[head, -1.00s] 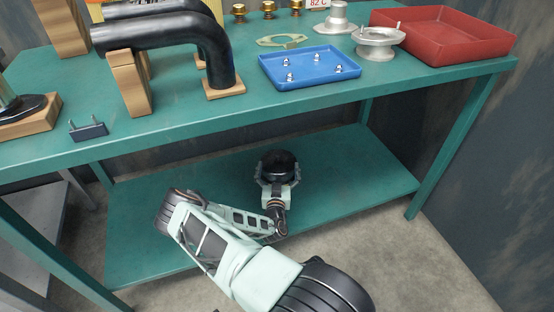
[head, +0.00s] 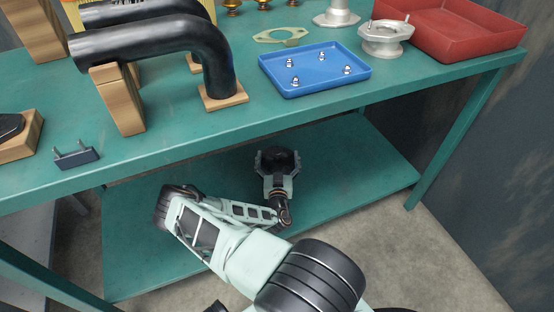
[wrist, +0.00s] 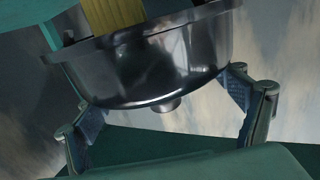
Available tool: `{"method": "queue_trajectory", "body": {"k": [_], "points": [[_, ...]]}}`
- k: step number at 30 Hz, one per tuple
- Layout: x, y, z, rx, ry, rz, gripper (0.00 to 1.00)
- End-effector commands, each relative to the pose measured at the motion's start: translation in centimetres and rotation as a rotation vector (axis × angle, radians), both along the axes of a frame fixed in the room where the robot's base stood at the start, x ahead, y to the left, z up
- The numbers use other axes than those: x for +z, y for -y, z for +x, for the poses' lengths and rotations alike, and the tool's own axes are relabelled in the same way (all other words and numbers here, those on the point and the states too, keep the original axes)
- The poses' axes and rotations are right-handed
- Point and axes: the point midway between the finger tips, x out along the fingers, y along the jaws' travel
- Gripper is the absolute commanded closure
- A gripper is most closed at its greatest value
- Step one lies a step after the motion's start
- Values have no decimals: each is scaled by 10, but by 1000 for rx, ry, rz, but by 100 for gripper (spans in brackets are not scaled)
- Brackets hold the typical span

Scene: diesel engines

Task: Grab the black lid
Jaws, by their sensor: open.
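A dark, round, shiny lid-like piece (wrist: 165,60) with a rim and a small round knob fills the upper middle of the wrist view. I take it for the black lid; its knob side faces the camera. My gripper (wrist: 165,102) is open, with one finger to the lower left of the piece and one to its right. I cannot tell whether either finger touches it. In the head view my gripper (head: 278,160) is over the green lower shelf, with a dark shape between its fingers, largely hard to make out.
The green tabletop (head: 190,125) overhangs the lower shelf (head: 350,165). On top are a black bent pipe (head: 150,38) on wooden blocks, a blue tray (head: 315,70) and a red tray (head: 450,30). A table leg (head: 455,140) stands right. The shelf right of my gripper is clear.

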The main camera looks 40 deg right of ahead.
Motion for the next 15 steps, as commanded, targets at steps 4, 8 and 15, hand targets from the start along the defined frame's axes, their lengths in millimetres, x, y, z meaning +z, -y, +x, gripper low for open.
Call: {"method": "queue_trajectory", "body": {"k": [4, 8, 15], "points": [[0, 0, 0, 0, 0, 0, 29], [0, 0, 0, 0, -1, 1, 43], [-2, -1, 0, 0, -5, 4, 69]]}}
